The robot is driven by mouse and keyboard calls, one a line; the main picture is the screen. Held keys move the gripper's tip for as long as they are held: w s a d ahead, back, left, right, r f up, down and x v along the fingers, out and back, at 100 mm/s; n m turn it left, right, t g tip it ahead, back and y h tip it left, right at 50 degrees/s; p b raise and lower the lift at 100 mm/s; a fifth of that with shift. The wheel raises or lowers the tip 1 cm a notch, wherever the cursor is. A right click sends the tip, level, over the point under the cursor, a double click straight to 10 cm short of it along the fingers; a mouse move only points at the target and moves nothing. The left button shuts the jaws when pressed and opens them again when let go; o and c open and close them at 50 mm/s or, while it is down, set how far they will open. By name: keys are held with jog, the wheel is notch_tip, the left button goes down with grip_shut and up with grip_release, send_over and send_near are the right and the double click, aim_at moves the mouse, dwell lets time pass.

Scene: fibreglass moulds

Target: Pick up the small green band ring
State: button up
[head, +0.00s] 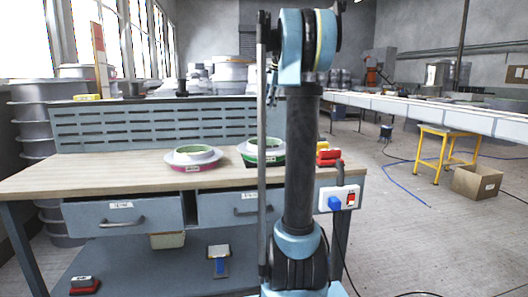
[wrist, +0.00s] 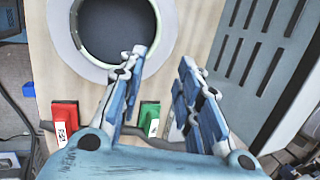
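A pale grey ring with a green band (head: 270,158) sits on the workbench, partly hidden by my arm's upright rod in the head view. A similar ring with a magenta band (head: 193,162) stands to its left.
The wooden workbench (head: 110,172) has a slotted back panel (head: 140,128). A red block (head: 328,158) stands right of the green-band ring. The wrist view shows a red labelled block (wrist: 65,117) and a green labelled block (wrist: 149,117) near the fingers. The bench's left part is clear.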

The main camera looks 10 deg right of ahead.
jog(key=shift+s+x, duration=0.2)
jog(key=shift+x, duration=8.3)
grip_shut()
